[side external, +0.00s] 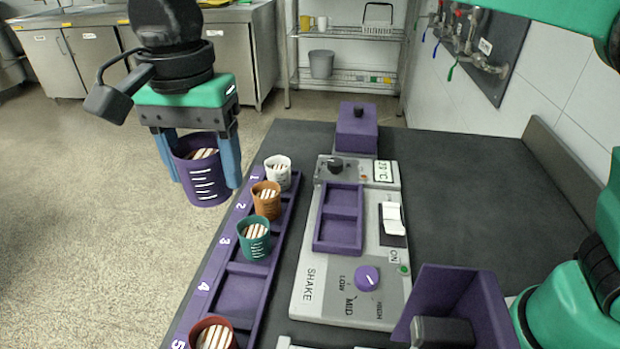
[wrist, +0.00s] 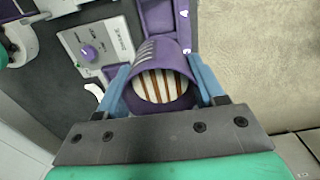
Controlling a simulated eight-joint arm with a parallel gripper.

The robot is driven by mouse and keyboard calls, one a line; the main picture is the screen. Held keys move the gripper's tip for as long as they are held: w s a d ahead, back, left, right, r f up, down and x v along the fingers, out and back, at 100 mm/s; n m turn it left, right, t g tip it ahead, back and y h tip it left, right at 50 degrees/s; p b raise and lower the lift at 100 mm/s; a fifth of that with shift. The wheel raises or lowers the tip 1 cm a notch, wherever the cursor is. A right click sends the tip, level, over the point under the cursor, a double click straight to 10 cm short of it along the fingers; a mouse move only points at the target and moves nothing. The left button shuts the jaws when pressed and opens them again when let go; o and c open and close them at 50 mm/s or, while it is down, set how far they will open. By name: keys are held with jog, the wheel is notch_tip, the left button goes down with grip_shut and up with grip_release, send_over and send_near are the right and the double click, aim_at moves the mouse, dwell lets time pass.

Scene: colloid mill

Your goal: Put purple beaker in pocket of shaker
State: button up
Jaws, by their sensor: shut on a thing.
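My gripper (side external: 202,160) is shut on the purple beaker (side external: 205,183), with a blue finger on each side of it. The beaker is upright with white marks and striped contents, raised to the left of the rack and away from the shaker. In the wrist view the beaker (wrist: 160,80) sits between the blue fingers. The shaker (side external: 322,283) is a light grey unit on the bench with a purple two-pocket holder (side external: 338,234); both pockets look empty. Its purple knob (side external: 367,278) and ON switch (side external: 392,219) show.
A purple numbered rack (side external: 236,290) along the bench's left edge holds white (side external: 277,168), orange (side external: 266,198), teal (side external: 254,238) and brown (side external: 212,335) beakers. A purple box (side external: 356,128) stands behind the shaker, a purple bin (side external: 460,300) at front right. The dark bench at right is clear.

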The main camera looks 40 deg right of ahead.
jog(key=d+r, duration=0.3)
jog(key=d, duration=1.4)
jog(key=f, duration=1)
jog(key=s+f, duration=0.1)
jog(key=f, duration=0.4)
jog(key=shift+d+f, duration=0.2)
jog(key=shift+f, duration=2.3)
